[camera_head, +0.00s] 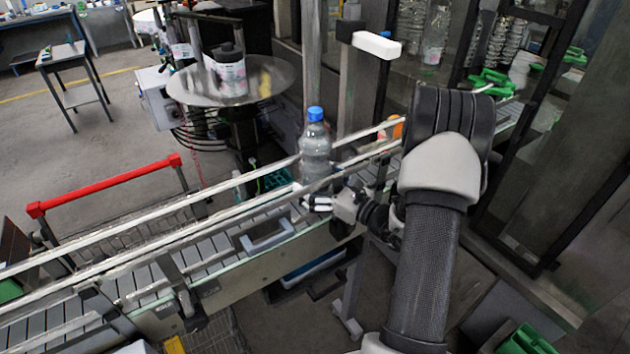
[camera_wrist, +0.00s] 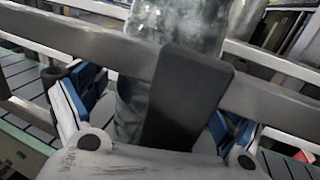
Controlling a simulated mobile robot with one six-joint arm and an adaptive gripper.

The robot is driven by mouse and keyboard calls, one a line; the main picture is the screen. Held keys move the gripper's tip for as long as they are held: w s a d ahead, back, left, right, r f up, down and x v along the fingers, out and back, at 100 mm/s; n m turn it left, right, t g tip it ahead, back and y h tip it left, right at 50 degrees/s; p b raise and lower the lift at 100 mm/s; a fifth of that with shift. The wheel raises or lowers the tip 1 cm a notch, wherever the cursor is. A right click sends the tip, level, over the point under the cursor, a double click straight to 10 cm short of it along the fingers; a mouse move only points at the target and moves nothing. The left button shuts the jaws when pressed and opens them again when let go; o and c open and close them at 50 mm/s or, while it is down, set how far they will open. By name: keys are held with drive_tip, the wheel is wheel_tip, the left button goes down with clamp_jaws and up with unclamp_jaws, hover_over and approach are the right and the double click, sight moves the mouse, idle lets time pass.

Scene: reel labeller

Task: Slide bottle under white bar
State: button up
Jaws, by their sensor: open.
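A clear bottle (camera_head: 316,152) with a blue cap stands upright on the conveyor, between its metal guide rails. My gripper (camera_head: 322,202) is low at the bottle's near side, by the front rail. In the wrist view the bottle (camera_wrist: 178,22) rises between the blue and white fingers of my gripper (camera_wrist: 145,105), which are open, one on each side. A dark upright piece and the rail hide part of the bottle there; I cannot tell whether the fingers touch it.
The conveyor (camera_head: 205,255) runs from lower left to upper right, with guide rails on both sides. A round turntable (camera_head: 185,88) with a labelled container (camera_head: 228,75) stands behind it. A red bar (camera_head: 105,186) is at left. A dark frame stands at right.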

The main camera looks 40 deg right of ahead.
drive_tip(key=shift+c, duration=0.3)
drive_tip(key=c, duration=2)
drive_tip(key=shift+s+d+b, duration=0.15)
drive_tip(key=shift+d+b, duration=0.25)
drive_tip(key=shift+d, duration=2.35)
drive_tip(key=shift+s+d+b, duration=0.2)
drive_tip(key=shift+d+b, duration=0.25)
drive_tip(key=shift+d, duration=2.3)
drive_tip(key=shift+s+d+b, duration=0.15)
drive_tip(key=shift+d+b, duration=0.25)
drive_tip(key=shift+d, duration=2.35)
drive_tip(key=shift+c, duration=0.2)
drive_tip(key=o, duration=2.1)
drive_tip(key=shift+s, duration=0.1)
drive_tip(key=v, duration=1.2)
